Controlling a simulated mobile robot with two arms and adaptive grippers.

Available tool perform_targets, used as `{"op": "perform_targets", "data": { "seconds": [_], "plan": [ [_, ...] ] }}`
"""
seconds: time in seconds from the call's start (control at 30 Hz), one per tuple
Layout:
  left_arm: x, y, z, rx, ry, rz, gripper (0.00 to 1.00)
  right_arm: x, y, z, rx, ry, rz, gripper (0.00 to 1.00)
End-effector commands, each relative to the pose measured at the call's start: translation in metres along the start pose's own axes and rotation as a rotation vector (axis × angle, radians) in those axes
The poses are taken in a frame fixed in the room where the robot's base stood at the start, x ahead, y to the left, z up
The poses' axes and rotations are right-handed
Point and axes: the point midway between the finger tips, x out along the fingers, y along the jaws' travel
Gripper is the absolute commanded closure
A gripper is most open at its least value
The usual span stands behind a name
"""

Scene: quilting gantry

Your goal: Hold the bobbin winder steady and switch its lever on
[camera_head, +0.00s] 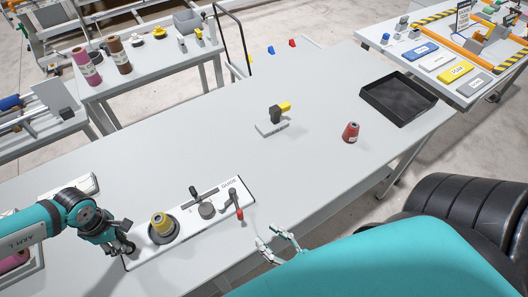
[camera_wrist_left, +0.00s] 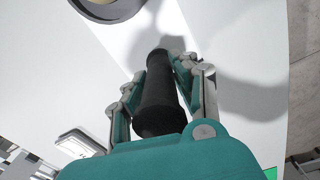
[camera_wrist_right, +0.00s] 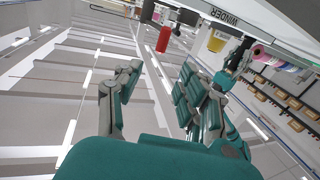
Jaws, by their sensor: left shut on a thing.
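The bobbin winder (camera_head: 180,249) is a long white base on the grey table. It carries a yellow thread cone (camera_head: 161,224) on a dark round stand and, at its right end, a lever with a red handle (camera_head: 239,214). The red handle also shows in the right wrist view (camera_wrist_right: 163,39). My left gripper (camera_head: 125,248) is at the winder's left end, shut on a black upright grip (camera_wrist_left: 160,100). My right gripper (camera_head: 268,239) is open and empty, right of and below the red handle, apart from it. I cannot tell the lever's setting.
My right arm covers the front edge.

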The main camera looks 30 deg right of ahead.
Motion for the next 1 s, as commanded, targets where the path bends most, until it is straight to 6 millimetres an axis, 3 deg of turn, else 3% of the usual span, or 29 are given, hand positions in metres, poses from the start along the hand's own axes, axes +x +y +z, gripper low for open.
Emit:
{"op": "perform_targets", "data": {
  "seconds": [0.2, 0.33, 0.47, 0.5, 1.0],
  "plan": [
    [0.004, -0.003, -0.001, 0.001, 0.004, -0.007, 1.0, 0.0, 0.0, 0.001, -0.001, 0.0, 0.0, 0.61],
    [0.004, -0.003, -0.001, 0.001, 0.004, -0.007, 1.0, -0.001, 0.001, 0.001, 0.026, 0.0, -0.001, 0.79],
    [0.004, -0.003, -0.001, 0.0, 0.004, -0.007, 1.0, -0.003, 0.007, 0.004, 0.164, -0.003, -0.005, 0.95],
    [0.004, -0.003, -0.002, 0.0, 0.004, -0.007, 1.0, -0.005, 0.01, 0.006, 0.235, -0.004, -0.005, 1.0],
    [0.004, -0.003, -0.002, 0.0, 0.004, -0.007, 1.0, -0.023, 0.064, 0.023, 1.335, -0.007, -0.002, 1.0]
  ]
}}
